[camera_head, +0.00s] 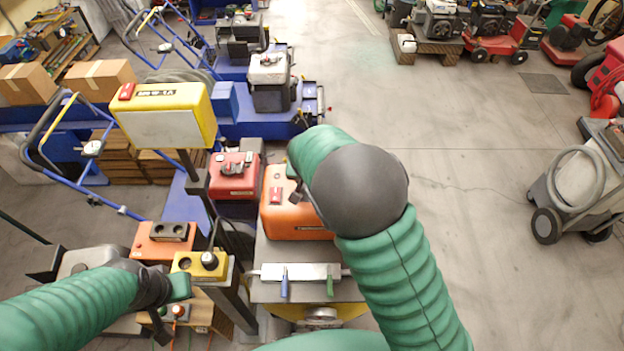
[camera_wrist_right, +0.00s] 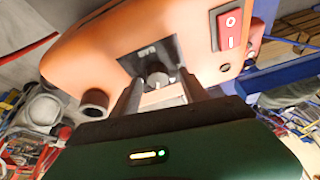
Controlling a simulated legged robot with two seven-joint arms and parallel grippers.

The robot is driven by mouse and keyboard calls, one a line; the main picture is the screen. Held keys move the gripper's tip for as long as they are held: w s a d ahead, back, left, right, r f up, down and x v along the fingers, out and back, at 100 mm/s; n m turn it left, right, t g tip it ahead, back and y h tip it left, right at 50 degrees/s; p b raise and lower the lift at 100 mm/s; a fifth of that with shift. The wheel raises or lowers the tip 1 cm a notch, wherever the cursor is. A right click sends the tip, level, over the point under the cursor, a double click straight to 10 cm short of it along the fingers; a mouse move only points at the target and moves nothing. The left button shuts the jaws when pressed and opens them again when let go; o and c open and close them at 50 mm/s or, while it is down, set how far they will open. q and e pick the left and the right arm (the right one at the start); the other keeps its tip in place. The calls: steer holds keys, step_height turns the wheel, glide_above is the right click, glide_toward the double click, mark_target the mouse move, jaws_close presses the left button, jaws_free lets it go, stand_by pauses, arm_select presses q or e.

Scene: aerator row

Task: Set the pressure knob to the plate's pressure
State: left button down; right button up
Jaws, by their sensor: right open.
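An orange machine housing (camera_head: 283,222) stands in the middle of the head view, partly covered by my right arm. In the right wrist view, the orange housing (camera_wrist_right: 120,45) has a dark recess with a small dark round knob (camera_wrist_right: 157,77) in it. My right gripper (camera_wrist_right: 160,83) is open, its two fingers pointing at the recess on either side of the knob. I cannot tell whether they touch it.
A red rocker switch (camera_wrist_right: 228,28) sits beside the recess. A yellow control box (camera_head: 200,266) with a dark knob stands near my left gripper. A metal tray (camera_head: 300,271) with blue and green handled tools lies below the housing. Open floor (camera_head: 480,200) lies to the right.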

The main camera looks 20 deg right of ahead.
steer(key=b+v, duration=0.2)
steer(key=v, duration=1.4)
steer(key=shift+r, duration=0.35)
steer(key=shift+a, duration=0.1)
